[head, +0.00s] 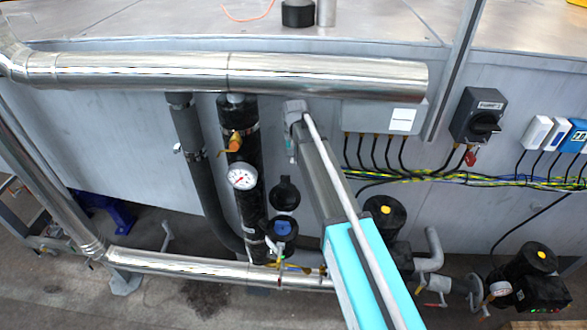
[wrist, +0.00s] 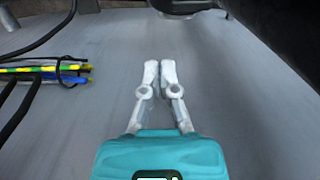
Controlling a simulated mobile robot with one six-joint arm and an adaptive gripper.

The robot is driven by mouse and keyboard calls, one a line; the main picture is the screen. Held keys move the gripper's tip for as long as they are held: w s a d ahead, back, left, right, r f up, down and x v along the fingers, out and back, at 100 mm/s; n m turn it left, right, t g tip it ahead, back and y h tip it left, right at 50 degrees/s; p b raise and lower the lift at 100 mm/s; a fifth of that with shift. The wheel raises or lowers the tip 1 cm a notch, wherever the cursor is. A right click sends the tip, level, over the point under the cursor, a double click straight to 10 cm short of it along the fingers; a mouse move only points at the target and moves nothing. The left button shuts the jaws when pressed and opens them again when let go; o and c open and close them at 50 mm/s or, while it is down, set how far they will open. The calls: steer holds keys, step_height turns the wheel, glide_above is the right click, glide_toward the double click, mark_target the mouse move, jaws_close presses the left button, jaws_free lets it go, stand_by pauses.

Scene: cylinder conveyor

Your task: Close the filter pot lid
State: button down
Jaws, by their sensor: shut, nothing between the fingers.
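The filter pot (head: 281,231) is a small black housing with a blue inside, low on the pipework in the head view. Its round black lid (head: 285,193) stands raised above it, so the pot is open. My gripper (wrist: 160,70) shows in the wrist view with both pale fingers together and nothing between them, in front of a grey wall. In the head view my arm reaches up past the right of the lid, and the fingers cannot be made out clearly. A dark rounded part shows at the top of the wrist view; I cannot tell if it is the lid.
A black pipe with a pressure gauge (head: 242,176) and an orange-handled valve (head: 235,142) stands left of the pot. A shiny pipe (head: 150,72) runs across above. Yellow-green cables (head: 440,176) run along the wall at right, and pumps (head: 385,212) stand below them.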

step_height(320, 180, down, 10)
steer(key=b, duration=0.9)
steer(key=shift+s+b, duration=0.25)
steer(key=shift+b, duration=0.1)
steer(key=shift+r, duration=0.1)
steer(key=shift+s+a+r, duration=0.15)
steer(key=shift+s+a, duration=0.05)
stand_by(0.3)
